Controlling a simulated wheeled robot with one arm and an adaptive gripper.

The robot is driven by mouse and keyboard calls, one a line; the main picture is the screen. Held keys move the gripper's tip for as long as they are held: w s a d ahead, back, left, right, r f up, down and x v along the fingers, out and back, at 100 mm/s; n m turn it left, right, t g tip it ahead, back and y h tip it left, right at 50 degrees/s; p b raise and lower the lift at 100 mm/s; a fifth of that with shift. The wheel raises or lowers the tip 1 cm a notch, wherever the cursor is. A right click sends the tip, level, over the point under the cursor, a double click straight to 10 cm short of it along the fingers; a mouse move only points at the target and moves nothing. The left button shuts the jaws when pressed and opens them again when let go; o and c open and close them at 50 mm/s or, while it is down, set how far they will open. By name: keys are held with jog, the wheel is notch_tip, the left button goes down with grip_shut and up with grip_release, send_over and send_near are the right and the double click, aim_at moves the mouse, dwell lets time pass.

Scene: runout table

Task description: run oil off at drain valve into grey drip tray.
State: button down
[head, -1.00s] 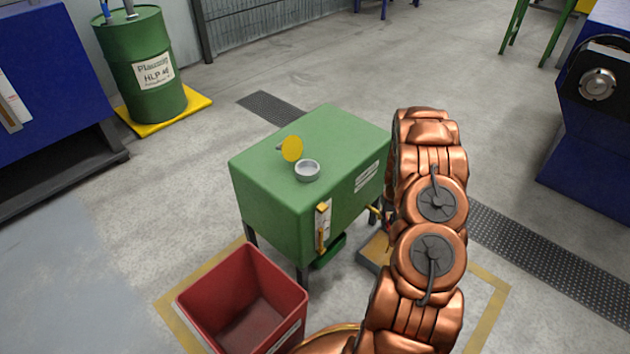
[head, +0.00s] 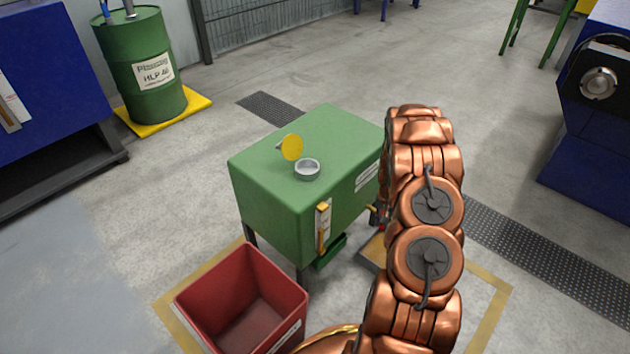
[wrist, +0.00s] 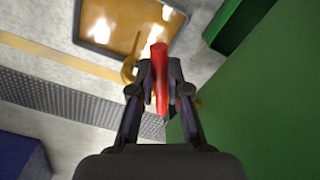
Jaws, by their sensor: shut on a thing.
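The green oil tank (head: 290,190) stands on legs; its wall (wrist: 270,110) fills the right of the wrist view. My gripper (wrist: 160,85) is shut on the red valve lever (wrist: 160,65), at the tank's side. The brass drain valve (wrist: 128,70) shows beside the fingers, partly hidden by them. A thin brown strand reaches from it toward the tray; I cannot tell whether it is oil or part of the spout. The grey drip tray (wrist: 77,28) lies on the floor beyond, brown inside with bright reflections. In the head view my arm hides much of the tray (head: 367,262) and my gripper.
A red bin (head: 207,303) stands in front of the tank. A small green tray (head: 331,252) sits under the sight gauge (head: 323,228). The filler opening (head: 307,169) on top is uncovered, with a yellow cap (head: 291,148) raised. Floor grating (head: 560,255) runs right of my arm.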

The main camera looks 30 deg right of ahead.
jog(key=shift+w+a+r+m+b, duration=0.1)
jog(key=shift+w+a+m+b, duration=0.25)
jog(key=shift+m, duration=0.5)
jog(key=shift+w+a+m+b, duration=0.15)
jog(key=shift+w+m, duration=0.35)
jog(key=shift+m, duration=0.35)
jog(key=shift+w+a+m+b, duration=0.15)
jog(key=shift+w+m+b, duration=0.2)
jog(key=shift+m, duration=0.25)
jog(key=c, duration=1.6)
grip_release()
jog(key=shift+w+m, duration=0.15)
jog(key=shift+m, duration=0.25)
jog(key=o, duration=0.4)
jog(key=shift+a, duration=0.1)
jog(key=shift+c, duration=0.2)
notch_tip(320, 180, up, 7)
jog(key=p, duration=0.2)
